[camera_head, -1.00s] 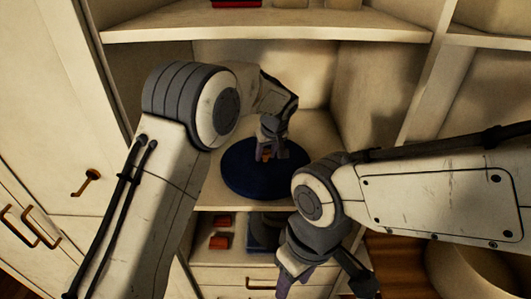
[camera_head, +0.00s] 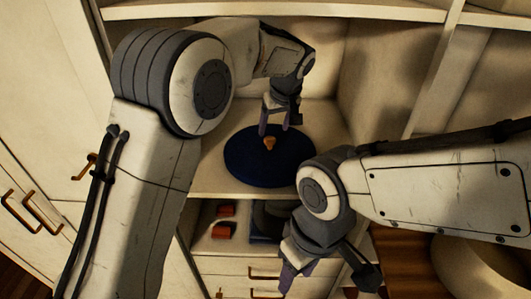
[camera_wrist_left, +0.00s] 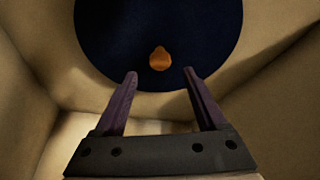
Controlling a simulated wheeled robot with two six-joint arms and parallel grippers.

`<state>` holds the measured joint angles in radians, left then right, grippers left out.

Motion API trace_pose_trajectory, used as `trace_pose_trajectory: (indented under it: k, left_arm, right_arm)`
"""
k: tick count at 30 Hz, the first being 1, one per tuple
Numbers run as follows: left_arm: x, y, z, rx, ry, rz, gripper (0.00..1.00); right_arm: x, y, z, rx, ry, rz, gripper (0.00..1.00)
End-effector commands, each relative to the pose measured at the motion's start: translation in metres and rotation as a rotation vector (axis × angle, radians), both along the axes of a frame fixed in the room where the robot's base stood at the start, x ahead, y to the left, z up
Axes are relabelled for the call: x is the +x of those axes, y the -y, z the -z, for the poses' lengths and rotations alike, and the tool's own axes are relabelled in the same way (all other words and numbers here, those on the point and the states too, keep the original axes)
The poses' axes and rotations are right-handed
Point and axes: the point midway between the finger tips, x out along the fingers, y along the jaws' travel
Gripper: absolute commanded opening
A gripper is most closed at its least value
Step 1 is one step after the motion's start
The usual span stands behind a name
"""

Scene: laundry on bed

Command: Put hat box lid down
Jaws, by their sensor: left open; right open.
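The hat box lid (camera_head: 240,163) is a dark blue round disc with a small orange-brown knob (camera_head: 269,143). It lies flat on a cream shelf inside the cabinet. The left wrist view also shows the lid (camera_wrist_left: 115,45) and its knob (camera_wrist_left: 160,59). My left gripper (camera_head: 274,132) is open and empty above the lid, with the knob just beyond the gap between its fingers, not gripped. My right gripper (camera_head: 320,284) is open and empty, lower down in front of the lower shelf and drawers.
A lower shelf holds small red-orange items (camera_head: 224,230) and a dark blue object (camera_head: 264,225) partly hidden by my right arm. Drawers (camera_head: 225,267) lie beneath. The cabinet's side walls and the shelf above bound the space around my left arm. A round pale basket-like object (camera_head: 480,265) stands at lower right.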

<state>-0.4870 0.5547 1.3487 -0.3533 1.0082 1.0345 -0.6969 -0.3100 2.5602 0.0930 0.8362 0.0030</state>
Motion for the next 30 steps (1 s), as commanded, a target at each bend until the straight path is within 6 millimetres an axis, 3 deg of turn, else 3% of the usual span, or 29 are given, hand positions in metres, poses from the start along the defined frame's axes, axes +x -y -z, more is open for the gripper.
trace_pose_trajectory:
  k: [5, 8, 11, 14, 18, 21, 25, 30]
  left_arm:
    - [-0.008, 0.001, -0.004, 0.001, -0.009, 0.019, 0.73]
    - [-0.035, 0.004, -0.008, 0.004, -0.045, 0.099, 0.73]
    - [-0.088, 0.005, -0.009, 0.007, -0.112, 0.249, 0.73]
    - [-0.157, 0.001, -0.006, 0.005, -0.184, 0.441, 0.73]
    - [-0.251, -0.017, 0.009, -0.006, -0.27, 0.694, 0.73]
    - [-0.306, -0.033, 0.023, -0.015, -0.312, 0.841, 0.73]
    - [-0.352, -0.05, 0.038, -0.026, -0.343, 0.968, 0.73]
    - [-0.373, -0.06, 0.047, -0.03, -0.359, 1.03, 0.73]
  right_arm:
    - [0.0, 0.0, 0.0, 0.0, 0.0, 0.0, 0.5]
    - [0.0, 0.0, 0.0, 0.0, 0.0, 0.0, 0.5]
    - [0.0, 0.0, 0.0, 0.0, 0.0, 0.0, 0.5]
    - [0.0, 0.0, 0.0, 0.0, 0.0, 0.0, 0.5]
    - [0.0, 0.0, 0.0, 0.0, 0.0, 0.0, 0.5]
    - [0.0, 0.0, 0.0, 0.0, 0.0, 0.0, 0.5]
    - [0.0, 0.0, 0.0, 0.0, 0.0, 0.0, 0.5]
    - [0.0, 0.0, 0.0, 0.0, 0.0, 0.0, 0.5]
